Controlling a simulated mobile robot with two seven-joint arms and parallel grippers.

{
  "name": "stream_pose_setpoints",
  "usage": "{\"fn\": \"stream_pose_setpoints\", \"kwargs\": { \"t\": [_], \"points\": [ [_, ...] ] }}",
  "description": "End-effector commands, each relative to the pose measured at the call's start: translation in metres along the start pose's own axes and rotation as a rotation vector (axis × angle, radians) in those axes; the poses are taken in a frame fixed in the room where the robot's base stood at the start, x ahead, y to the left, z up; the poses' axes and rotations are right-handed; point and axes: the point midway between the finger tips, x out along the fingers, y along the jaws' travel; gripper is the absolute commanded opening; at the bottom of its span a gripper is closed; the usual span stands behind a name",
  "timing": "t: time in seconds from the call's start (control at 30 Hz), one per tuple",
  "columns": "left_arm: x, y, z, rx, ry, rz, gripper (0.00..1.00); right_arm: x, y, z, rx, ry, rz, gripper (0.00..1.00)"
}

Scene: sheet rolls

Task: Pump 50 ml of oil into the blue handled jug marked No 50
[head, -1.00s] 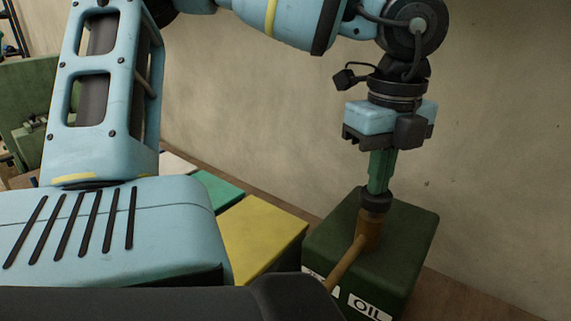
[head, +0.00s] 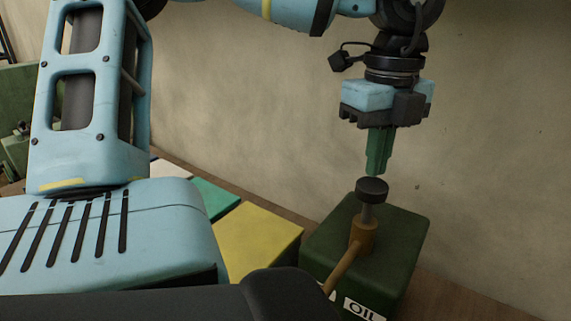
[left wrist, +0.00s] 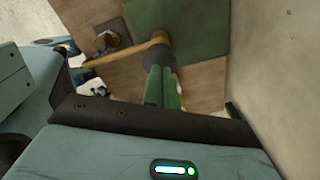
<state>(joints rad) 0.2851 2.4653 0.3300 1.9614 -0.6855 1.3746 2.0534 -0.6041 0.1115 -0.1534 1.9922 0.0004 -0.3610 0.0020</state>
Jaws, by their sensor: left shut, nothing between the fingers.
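The dark green oil can (head: 405,232) stands at the wall with an OIL label on its front. Its pump has a black round knob (head: 371,186) on a raised grey stem, and a tan spout (head: 345,268) slanting toward the lower left. In the left wrist view the fingers (left wrist: 164,88) point at the knob. A small round vessel (left wrist: 107,40) shows near the spout's outer end; its handle colour and marking cannot be made out. My right gripper is not in view.
A yellow block (head: 255,238), a green block (head: 213,196) and a pale block stand in a row left of the can. The plain wall (head: 480,130) is close behind. My own arm hides the area below the spout in the head view.

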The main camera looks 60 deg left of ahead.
Motion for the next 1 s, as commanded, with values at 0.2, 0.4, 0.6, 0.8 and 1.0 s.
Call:
{"fn": "stream_pose_setpoints", "kwargs": {
  "t": [0.2, 0.4, 0.6, 0.8, 1.0],
  "points": [
    [0.001, 0.0, 0.0, 0.0, 0.0, 0.001, 0.0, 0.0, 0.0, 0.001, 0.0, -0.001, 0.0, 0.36],
    [0.001, 0.0, 0.0, 0.0, 0.0, 0.001, 0.0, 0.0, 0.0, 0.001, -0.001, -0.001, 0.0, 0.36],
    [-0.007, 0.0, 0.0, 0.0, 0.0, -0.002, 0.0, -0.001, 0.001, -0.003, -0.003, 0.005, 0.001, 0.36],
    [-0.025, 0.0, 0.0, -0.001, -0.002, -0.003, 0.0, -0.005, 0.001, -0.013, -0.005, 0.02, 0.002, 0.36],
    [-0.043, 0.0, 0.0, 0.0, -0.002, -0.003, 0.0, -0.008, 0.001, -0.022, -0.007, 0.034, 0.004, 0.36]
  ]
}}
